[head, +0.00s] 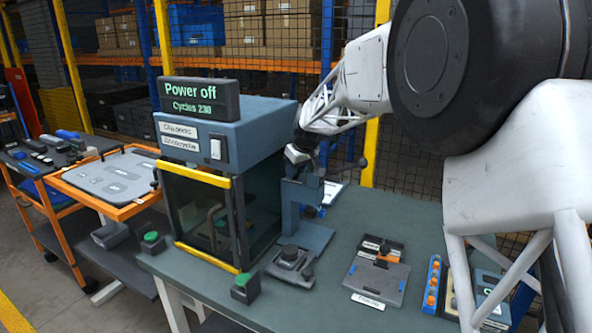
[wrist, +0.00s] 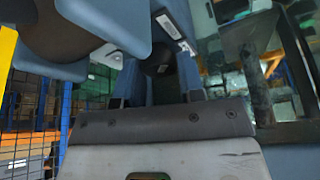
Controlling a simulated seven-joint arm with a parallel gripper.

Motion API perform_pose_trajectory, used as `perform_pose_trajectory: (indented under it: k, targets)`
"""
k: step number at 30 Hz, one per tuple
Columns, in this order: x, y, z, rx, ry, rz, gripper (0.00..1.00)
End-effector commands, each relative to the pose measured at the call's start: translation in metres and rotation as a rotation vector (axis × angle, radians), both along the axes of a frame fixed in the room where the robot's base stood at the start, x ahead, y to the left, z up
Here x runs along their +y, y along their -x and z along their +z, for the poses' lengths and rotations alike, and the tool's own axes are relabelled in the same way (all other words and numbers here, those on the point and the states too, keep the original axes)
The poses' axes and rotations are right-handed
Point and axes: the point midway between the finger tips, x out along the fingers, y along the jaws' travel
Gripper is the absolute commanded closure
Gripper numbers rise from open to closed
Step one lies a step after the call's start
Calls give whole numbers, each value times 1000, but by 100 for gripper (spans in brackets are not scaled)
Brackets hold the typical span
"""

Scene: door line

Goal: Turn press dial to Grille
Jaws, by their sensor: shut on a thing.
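The press (head: 228,128) is a blue-grey box with a dark-windowed, yellow-edged front on the bench. Its display (head: 199,99) reads "Power off" and "Cycles 230". A light rocker switch (head: 215,149) and two small labels are on its front. My gripper (head: 300,153) is at the right side of the press, partly hidden. In the wrist view, my gripper (wrist: 157,78) is shut on a dark round knob (wrist: 160,57), which looks like the press dial. A white label (wrist: 169,25) is close to it. The knob's pointer and the label's words are not readable.
A blue-grey stand (head: 301,199) is on the bench below my gripper. Green-topped button boxes (head: 244,287) are along the front. A grey tray (head: 376,274) and a blue strip with orange pieces (head: 432,285) are to the right. An orange cart (head: 112,181) stands left.

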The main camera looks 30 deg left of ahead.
Motion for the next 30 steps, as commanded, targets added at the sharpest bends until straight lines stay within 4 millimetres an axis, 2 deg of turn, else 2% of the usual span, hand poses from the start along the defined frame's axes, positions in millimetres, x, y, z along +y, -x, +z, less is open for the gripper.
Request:
perform_pose_trajectory:
  k: [3,4,8,20,26,30]
  targets:
    - [0,0,0,0,0,0,88]
    - [0,0,0,0,0,0,61]
    - [0,0,0,0,0,-1,41]
    - [-1,0,3,-1,0,-1,40]
    - [-6,2,17,-1,0,-1,40]
    - [-12,5,33,-2,-1,-2,40]
